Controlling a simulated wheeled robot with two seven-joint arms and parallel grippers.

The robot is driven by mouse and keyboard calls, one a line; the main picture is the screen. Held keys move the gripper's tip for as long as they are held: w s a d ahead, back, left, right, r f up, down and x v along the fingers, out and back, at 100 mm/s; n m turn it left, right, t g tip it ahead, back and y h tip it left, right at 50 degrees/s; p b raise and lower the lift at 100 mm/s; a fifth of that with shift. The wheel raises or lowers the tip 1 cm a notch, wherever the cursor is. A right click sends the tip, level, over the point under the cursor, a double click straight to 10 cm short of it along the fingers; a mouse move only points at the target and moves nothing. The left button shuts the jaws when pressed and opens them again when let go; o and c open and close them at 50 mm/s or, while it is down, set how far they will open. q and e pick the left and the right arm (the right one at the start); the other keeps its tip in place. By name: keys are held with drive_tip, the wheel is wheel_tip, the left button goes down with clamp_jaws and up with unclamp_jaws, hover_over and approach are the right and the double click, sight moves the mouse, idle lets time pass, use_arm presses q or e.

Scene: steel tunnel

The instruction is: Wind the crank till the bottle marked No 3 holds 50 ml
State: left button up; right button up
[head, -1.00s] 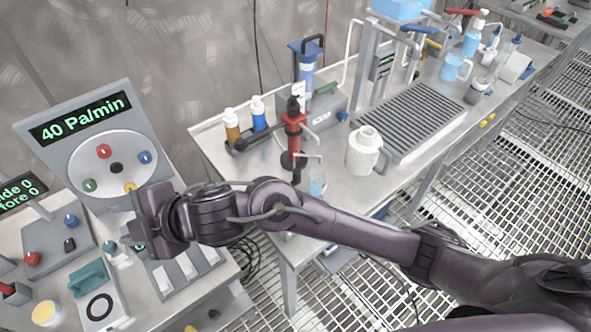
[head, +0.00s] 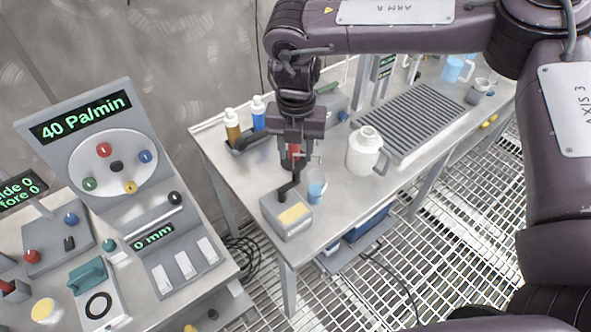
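A grey box with a yellow top plate (head: 294,214) stands near the table's front left corner. A black crank (head: 287,190) rises from it, with its upright grip under my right gripper. My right gripper (head: 295,157) points down there, its fingers apart, with red showing between them. I cannot tell whether they touch the crank grip. The red-bodied stand (head: 294,150) behind is mostly hidden by the gripper. A small clear vessel with blue liquid (head: 316,187) stands right of the crank. No marking No 3 or scale is readable. My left gripper is out of view.
An amber bottle (head: 232,125) and a blue bottle (head: 258,112) stand behind on the left. A white jug (head: 366,150) and a ribbed grey tray (head: 415,122) lie to the right. A panel reading 40 Pa/min (head: 85,122) stands far left. The front table edge is close.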

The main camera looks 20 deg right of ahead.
sight(296, 171)
drive_tip(key=shift+d+f, duration=0.15)
drive_tip(key=shift+d, duration=0.05)
wheel_tip(296, 171, down, 7)
drive_tip(key=shift+a+f+p, duration=0.1)
drive_tip(key=shift+f+p, duration=0.05)
drive_tip(key=shift+p, duration=0.7)
clamp_jaws()
